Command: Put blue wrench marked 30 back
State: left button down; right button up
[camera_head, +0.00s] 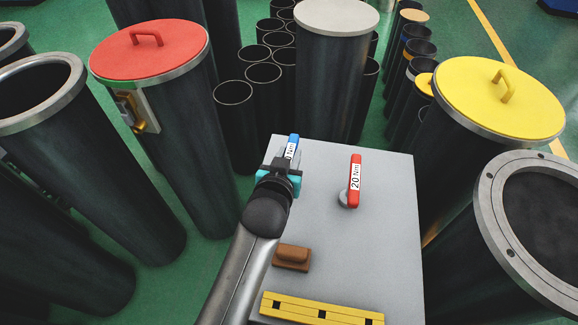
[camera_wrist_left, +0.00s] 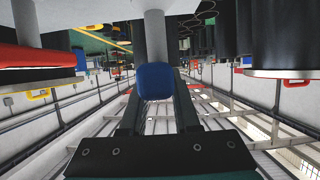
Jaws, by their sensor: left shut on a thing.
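The blue wrench (camera_head: 293,144) shows at the far left corner of the grey table top (camera_head: 385,235). Its white label is partly hidden by my gripper; only "0 Nm" can be read. My left gripper (camera_head: 282,174) is shut on it. In the left wrist view the blue wrench (camera_wrist_left: 155,82) shows end-on between my fingers. I cannot tell whether it touches its support. A red wrench (camera_head: 355,178) marked "20 Nm" stands on a round silver holder to the right. My right gripper is not in view.
A brown block (camera_head: 292,256) and a yellow bar with dark square holes (camera_head: 320,309) lie on the near part of the table. Tall dark cylinders stand around it, with a red lid (camera_head: 150,52), a yellow lid (camera_head: 500,95) and a whitish lid (camera_head: 336,14). The table's right side is clear.

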pick_arm(q)
jog(key=shift+f, duration=1.5)
jog(key=shift+f, duration=0.1)
jog(key=c, duration=1.1)
grip_release()
jog(key=shift+f, duration=0.2)
jog(key=o, duration=0.5)
jog(key=shift+c, duration=0.2)
